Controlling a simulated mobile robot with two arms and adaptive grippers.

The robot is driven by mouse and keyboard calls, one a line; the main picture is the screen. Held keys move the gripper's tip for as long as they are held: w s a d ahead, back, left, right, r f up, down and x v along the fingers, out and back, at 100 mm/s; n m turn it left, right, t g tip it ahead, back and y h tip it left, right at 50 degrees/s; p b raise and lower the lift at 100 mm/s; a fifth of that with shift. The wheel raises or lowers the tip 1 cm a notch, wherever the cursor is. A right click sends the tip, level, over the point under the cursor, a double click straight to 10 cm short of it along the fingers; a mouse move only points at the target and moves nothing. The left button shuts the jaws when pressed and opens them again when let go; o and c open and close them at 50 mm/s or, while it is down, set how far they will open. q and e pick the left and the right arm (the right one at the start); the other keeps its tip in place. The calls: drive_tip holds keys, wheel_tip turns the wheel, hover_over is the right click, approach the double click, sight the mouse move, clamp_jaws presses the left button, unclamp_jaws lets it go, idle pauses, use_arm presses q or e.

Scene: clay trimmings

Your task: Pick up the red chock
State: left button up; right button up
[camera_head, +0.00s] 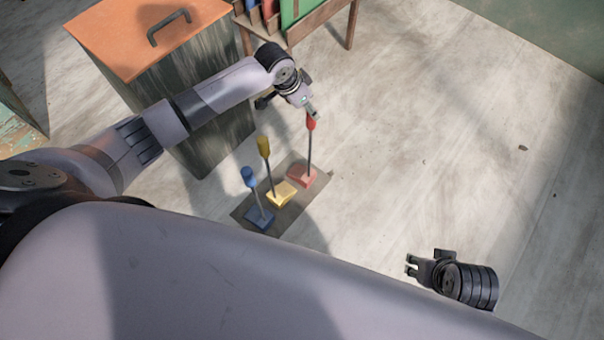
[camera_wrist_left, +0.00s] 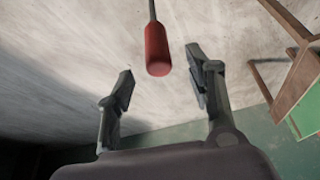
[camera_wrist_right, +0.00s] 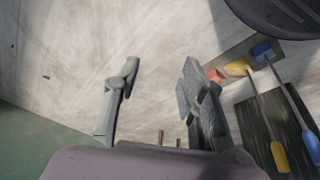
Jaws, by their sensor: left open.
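The red chock (camera_head: 302,177) stands on a dark mat (camera_head: 288,214), with a thin upright rod ending in a red handle grip (camera_head: 311,123). My left gripper (camera_head: 312,110) is open at the top of that grip. In the left wrist view the red grip (camera_wrist_left: 157,50) appears between and just beyond the spread fingers (camera_wrist_left: 158,78); I see no finger contact. My right gripper (camera_head: 411,265) is open and empty, apart from the chocks at the lower right. In the right wrist view, the red chock (camera_wrist_right: 215,76) is partly hidden behind a finger.
A yellow chock (camera_head: 281,193) and a blue chock (camera_head: 259,218), each with an upright handle, stand left of the red one. A cabinet with an orange top (camera_head: 145,35) stands behind, left. A wooden rack (camera_head: 300,30) is at the back.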

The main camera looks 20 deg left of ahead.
use_arm(q)
drive_tip(key=b+x, duration=0.1)
drive_tip(key=x, duration=0.3)
drive_tip(key=shift+s+b, duration=0.25)
drive_tip(key=shift+b, duration=0.1)
drive_tip(key=shift+w+d+f, duration=0.15)
drive_tip(key=shift+w+f, duration=0.05)
drive_tip(key=shift+f, duration=0.2)
use_arm(e)
drive_tip(key=v, duration=0.4)
drive_tip(key=shift+s+d+r, duration=0.1)
drive_tip(key=shift+r, duration=0.15)
use_arm(q)
drive_tip(key=shift+c, duration=0.5)
drive_tip(key=c, duration=1.1)
drive_tip(key=shift+o, duration=0.2)
drive_tip(key=shift+r, duration=0.1)
